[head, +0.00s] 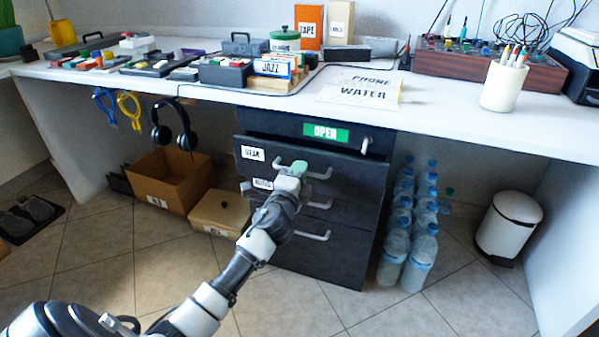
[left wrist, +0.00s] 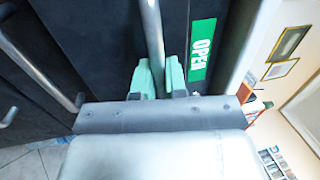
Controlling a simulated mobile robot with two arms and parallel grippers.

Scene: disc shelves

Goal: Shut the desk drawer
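The dark cabinet under the desk has a drawer labelled DESK (head: 253,153), its front standing slightly forward with a dark gap above it. A green OPEN sign (head: 326,132) is on the panel above; it also shows in the left wrist view (left wrist: 202,50). My left gripper (head: 294,168) reaches the DESK drawer's bar handle (head: 318,175). In the left wrist view its green fingers (left wrist: 160,78) sit close on both sides of the handle (left wrist: 152,25) and look shut on it. My right gripper is not in view.
More drawers with bar handles (head: 313,236) lie below. Water bottles (head: 421,258) stand right of the cabinet, with a white bin (head: 509,223) further right. A cardboard box (head: 168,178) and a lidded box (head: 219,212) stand to the left. The tiled floor in front is clear.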

